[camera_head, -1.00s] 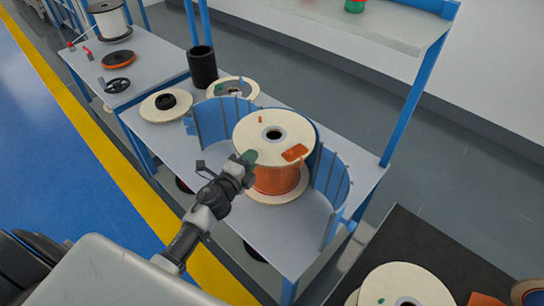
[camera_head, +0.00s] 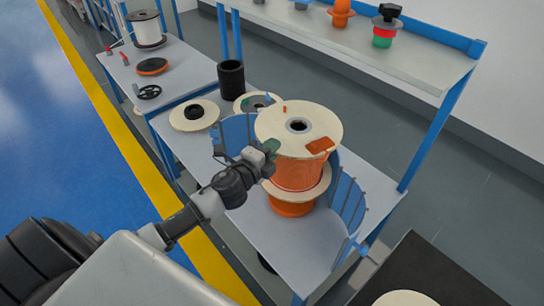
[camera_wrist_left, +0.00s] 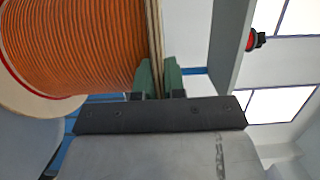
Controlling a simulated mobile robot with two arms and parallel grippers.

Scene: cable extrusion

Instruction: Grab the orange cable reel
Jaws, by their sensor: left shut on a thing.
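The orange cable reel (camera_head: 291,173) has pale round flanges and orange cable wound between them. An orange patch is stuck on its top flange. It stands upright by the blue curved fence on the grey table, with more orange showing below its lower flange. My left gripper (camera_head: 262,153) is at the left edge of the top flange. In the left wrist view, the green fingertips (camera_wrist_left: 158,75) are shut on the flange rim, with the orange winding (camera_wrist_left: 75,45) beside them. My right gripper is not in view.
A black cylinder (camera_head: 231,80) and flat pale reels (camera_head: 194,115) stand at the table's back left. A shelf (camera_head: 400,60) with small spools is at the back right. A dark surface (camera_head: 420,265) lies at lower right.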

